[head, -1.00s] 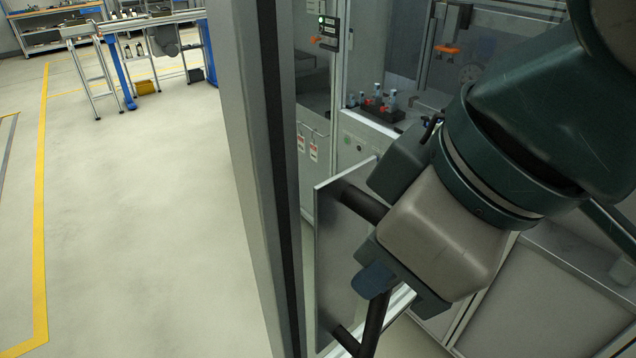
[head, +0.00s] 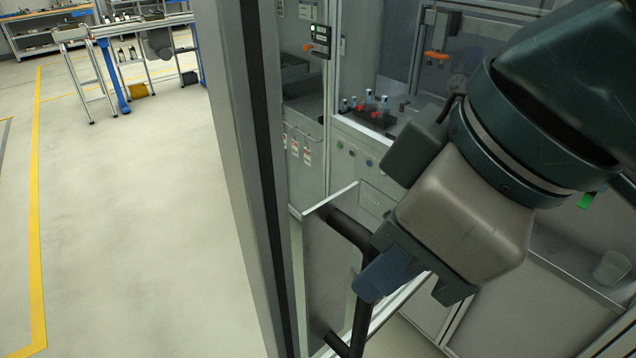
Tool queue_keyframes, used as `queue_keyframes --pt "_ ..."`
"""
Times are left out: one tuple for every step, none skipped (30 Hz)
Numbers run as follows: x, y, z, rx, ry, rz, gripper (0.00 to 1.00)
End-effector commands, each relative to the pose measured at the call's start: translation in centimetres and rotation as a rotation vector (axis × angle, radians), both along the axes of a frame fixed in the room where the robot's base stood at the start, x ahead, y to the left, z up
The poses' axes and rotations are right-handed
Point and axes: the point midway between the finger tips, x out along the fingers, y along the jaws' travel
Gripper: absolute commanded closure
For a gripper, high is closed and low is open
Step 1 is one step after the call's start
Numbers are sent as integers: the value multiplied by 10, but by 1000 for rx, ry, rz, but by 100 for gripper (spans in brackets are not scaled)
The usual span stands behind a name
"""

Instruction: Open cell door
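The cell door shows as a tall grey frame profile (head: 222,130) with a black edge strip, running from top to bottom left of centre. A black bar handle (head: 347,228) stands off a grey plate (head: 320,262) beside the profile. My gripper (head: 378,276) is at the handle's upright bar, below its upper bend. A blue finger lies across the bar, and the gripper looks shut on it. The other finger and the exact contact are hidden behind my gripper's body. The cell's inside shows past the profile.
Inside the cell are a dark rack with bottles (head: 372,117), an orange-tipped device (head: 436,56) and a control box (head: 318,40). A clear cup (head: 612,267) sits on a ledge at right. Open floor (head: 130,220) with a yellow line lies left; a conveyor stand (head: 120,70) is behind.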

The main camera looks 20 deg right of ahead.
Motion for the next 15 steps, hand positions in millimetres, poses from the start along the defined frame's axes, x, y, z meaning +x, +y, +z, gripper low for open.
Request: queue_keyframes --pt "-1 -1 12 1 -1 -3 64" --pt "-1 -2 16 0 -1 -2 64" --pt "-2 -3 20 0 0 -3 64" --pt "-2 -4 23 0 1 -3 64" --pt "-2 -5 26 -1 2 -4 64" --pt "-3 -5 28 -1 2 -5 64" --pt "-3 -6 30 -1 2 -5 64" --pt "-3 -6 31 -2 3 -5 64" --pt "-3 -6 33 -2 3 -5 64" --pt "-3 -6 33 -2 3 -5 64" --pt "-3 -6 33 -2 3 -5 64" --pt "-3 -6 33 -3 4 -5 64" --pt "-3 -6 33 -3 4 -5 64" --pt "-3 -6 33 -3 4 -5 64" --pt "-3 -6 33 -2 5 -4 64"
